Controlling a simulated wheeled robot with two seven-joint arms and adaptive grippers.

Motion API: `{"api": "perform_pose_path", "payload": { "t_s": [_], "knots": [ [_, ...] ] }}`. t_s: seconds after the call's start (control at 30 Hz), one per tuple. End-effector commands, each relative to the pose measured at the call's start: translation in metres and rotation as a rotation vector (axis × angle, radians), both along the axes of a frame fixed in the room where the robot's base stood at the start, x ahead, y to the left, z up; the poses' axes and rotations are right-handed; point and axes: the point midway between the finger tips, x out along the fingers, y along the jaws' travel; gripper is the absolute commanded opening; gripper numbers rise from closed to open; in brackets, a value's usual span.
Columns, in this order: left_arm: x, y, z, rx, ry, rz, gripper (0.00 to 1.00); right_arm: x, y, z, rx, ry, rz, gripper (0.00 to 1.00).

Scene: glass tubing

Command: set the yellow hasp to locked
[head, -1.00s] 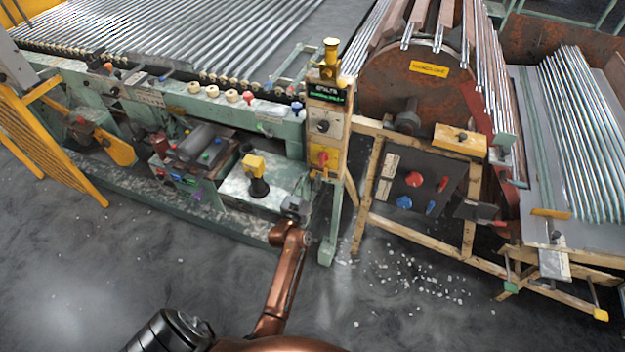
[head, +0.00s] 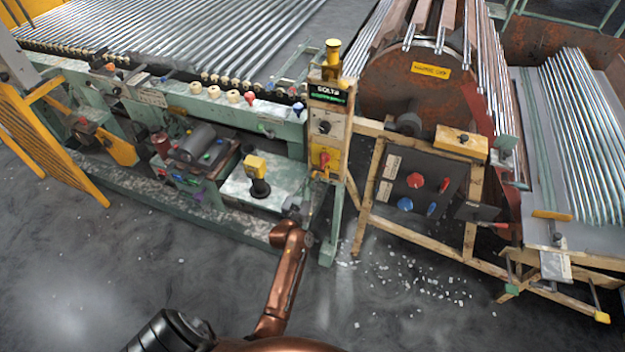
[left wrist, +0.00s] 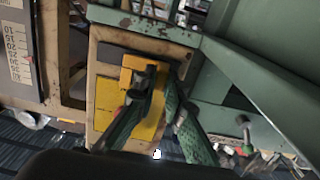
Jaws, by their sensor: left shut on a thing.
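The yellow hasp (head: 324,158) sits low on the narrow beige control post in the head view, with a red part on it. In the left wrist view the hasp (left wrist: 131,72) shows as yellow plates, with a dark piece in front. My left gripper (head: 300,203) reaches up to the post from below. In the left wrist view its green fingers (left wrist: 160,92) are shut at the hasp and cover part of it. The exact grip and the hasp's setting are hard to make out. My right gripper is not in view.
The control post (head: 329,128) carries a lit display and a black knob above the hasp. A wooden-framed panel (head: 397,215) with red and blue knobs stands to the right. A yellow-topped black device (head: 257,176) is to the left. The floor in front is open, with scattered white bits.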

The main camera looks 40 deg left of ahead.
Motion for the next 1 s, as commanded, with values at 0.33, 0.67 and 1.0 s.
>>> {"api": "perform_pose_path", "payload": {
  "t_s": [0.33, 0.67, 1.0],
  "knots": [
    [0.002, -0.009, 0.002, -0.001, 0.002, -0.001, 0.0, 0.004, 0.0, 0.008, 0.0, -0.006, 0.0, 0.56],
    [0.005, -0.021, 0.0, -0.001, 0.001, -0.003, 0.0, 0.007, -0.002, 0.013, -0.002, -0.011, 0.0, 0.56],
    [0.005, -0.021, 0.0, -0.001, 0.001, -0.003, 0.28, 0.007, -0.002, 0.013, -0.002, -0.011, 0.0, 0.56]
  ]
}}
